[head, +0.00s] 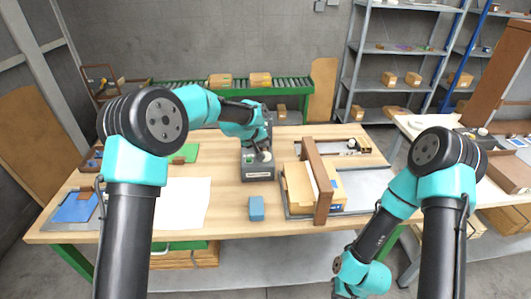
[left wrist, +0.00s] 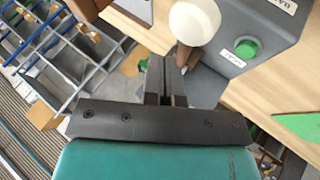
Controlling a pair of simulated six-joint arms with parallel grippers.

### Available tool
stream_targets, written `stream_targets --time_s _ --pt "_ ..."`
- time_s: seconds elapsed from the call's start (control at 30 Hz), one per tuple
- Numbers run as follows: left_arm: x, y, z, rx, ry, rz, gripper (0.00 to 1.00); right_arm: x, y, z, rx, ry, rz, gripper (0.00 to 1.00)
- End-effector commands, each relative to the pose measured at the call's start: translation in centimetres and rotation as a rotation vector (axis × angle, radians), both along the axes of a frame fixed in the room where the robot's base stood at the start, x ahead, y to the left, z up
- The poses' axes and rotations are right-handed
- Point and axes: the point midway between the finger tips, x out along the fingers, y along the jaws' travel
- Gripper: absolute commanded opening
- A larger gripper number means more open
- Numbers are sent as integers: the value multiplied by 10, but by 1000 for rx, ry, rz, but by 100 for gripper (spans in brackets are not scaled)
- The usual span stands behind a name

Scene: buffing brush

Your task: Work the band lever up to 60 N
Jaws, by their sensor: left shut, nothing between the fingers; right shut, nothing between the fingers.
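The grey band machine (head: 257,172) stands near the middle of the wooden table. In the left wrist view its grey housing (left wrist: 228,22) carries a green button (left wrist: 245,48) and labels, only partly readable. The lever's white round knob (left wrist: 195,20) sits on a brown stem (left wrist: 186,56) just ahead of my fingers. My left gripper (head: 261,150) is over the machine; in the left wrist view its fingers (left wrist: 166,68) are shut and empty, close beside the stem. I cannot tell if they touch it. My right arm hangs low at right; its fingers are out of frame. No force reading is legible.
A blue block (head: 256,208) lies in front of the machine. A white sheet (head: 182,203) lies to its left, and a brown wooden frame (head: 316,180) stands to its right. A green conveyor (head: 295,88) and shelves (head: 405,68) are behind the table.

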Motion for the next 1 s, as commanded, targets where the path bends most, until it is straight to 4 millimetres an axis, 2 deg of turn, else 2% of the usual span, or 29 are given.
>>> stream_targets --time_s 0.63,1.0 --pt "5 0 45 0 -2 -1 0 0 0 0 0 0 0 0" --pt "5 0 50 0 0 0 0 0 0 0 0 0 0 0"
